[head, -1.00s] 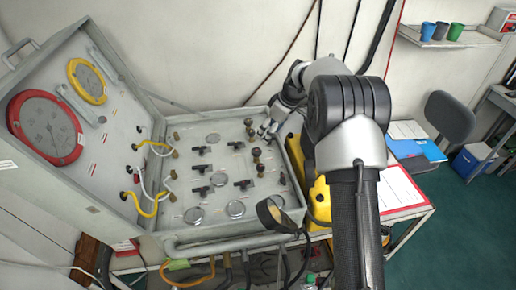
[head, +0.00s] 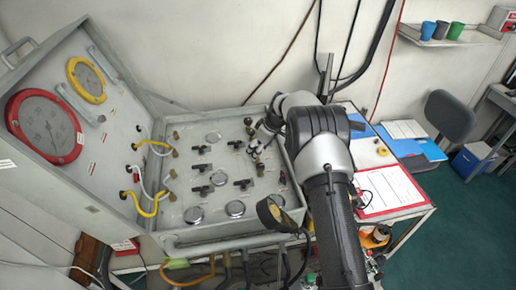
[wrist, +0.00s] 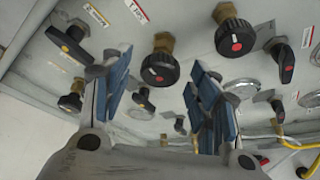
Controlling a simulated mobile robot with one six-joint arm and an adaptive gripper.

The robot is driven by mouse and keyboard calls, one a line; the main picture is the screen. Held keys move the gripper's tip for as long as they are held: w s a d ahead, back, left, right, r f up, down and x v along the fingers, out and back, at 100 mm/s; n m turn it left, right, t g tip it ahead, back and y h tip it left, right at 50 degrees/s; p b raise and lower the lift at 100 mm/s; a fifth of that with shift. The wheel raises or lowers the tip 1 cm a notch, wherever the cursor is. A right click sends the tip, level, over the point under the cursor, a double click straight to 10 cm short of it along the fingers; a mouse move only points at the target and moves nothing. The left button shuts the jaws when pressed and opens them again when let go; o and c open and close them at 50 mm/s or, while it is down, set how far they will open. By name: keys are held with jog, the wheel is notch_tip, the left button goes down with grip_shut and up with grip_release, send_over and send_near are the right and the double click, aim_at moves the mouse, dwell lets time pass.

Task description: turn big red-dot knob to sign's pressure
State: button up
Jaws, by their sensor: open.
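My gripper (head: 257,150) is open over the upper right of the grey air panel (head: 228,220). In the wrist view, a round black knob with a red dot (wrist: 159,70) on a brass stem lies between and beyond my open fingers (wrist: 160,82); contact cannot be told. A second round black knob with a red dot (wrist: 235,38) is to its right. In the head view, my gripper partly hides the knobs there. A large red-rimmed gauge (head: 47,126) is on the raised lid. I cannot pick out a readable pressure sign.
Black lever handles, including a yellow-dotted one (wrist: 70,45) and a red-dotted one (wrist: 284,62), stand close to the fingers. A yellow-rimmed gauge (head: 86,80) and yellow hoses (head: 146,202) are at left. A red-edged sheet (head: 388,190) lies right of the panel.

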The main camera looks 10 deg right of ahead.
jog(key=shift+c, duration=0.4)
jog(key=c, duration=1)
